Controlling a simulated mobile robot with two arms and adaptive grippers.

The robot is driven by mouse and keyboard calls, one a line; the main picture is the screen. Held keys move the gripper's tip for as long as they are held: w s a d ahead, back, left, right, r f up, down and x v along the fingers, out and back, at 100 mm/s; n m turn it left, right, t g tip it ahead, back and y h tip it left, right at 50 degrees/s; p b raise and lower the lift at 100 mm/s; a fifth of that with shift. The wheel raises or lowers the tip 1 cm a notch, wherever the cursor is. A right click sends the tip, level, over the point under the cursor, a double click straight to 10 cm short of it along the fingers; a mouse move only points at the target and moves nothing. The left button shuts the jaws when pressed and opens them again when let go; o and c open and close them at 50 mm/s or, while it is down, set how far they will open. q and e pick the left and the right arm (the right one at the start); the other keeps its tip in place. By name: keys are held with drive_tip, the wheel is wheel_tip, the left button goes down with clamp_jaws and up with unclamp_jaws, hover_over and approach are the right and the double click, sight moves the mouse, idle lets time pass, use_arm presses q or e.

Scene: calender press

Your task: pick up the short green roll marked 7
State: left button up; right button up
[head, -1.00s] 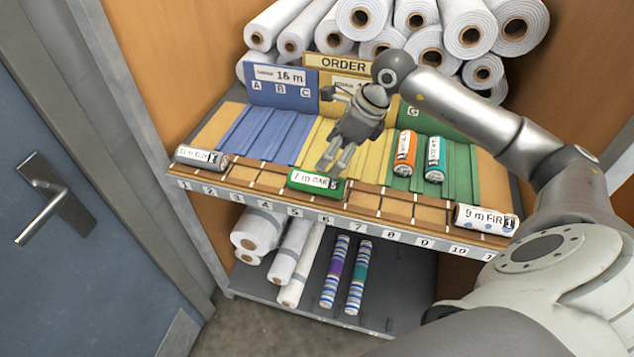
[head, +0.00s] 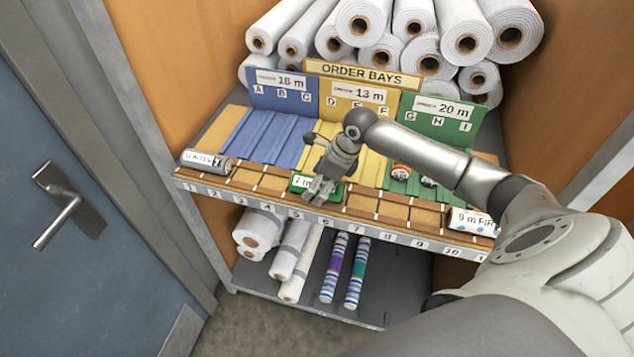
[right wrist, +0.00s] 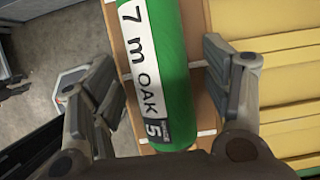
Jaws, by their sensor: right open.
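The short green roll (head: 299,182) lies at the front of the shelf near slot 5, its label partly hidden by my right gripper (head: 321,191). In the right wrist view the green roll (right wrist: 165,60) shows a white label reading "7 m OAK" and a dark tag with a 5. My right gripper (right wrist: 160,75) is open there, with one finger on each side of the roll and a visible gap to each. My left gripper is not in view.
A grey roll (head: 206,161) lies at the left end of the front row and a "9 m FIR" roll (head: 472,221) at the right. Blue (head: 262,134), yellow (head: 374,166) and green bays rise behind. Under my forearm, an orange roll (head: 400,170) is partly hidden.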

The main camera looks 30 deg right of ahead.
drive_tip(key=shift+c, duration=0.4)
drive_tip(key=c, duration=1)
drive_tip(key=shift+c, duration=0.2)
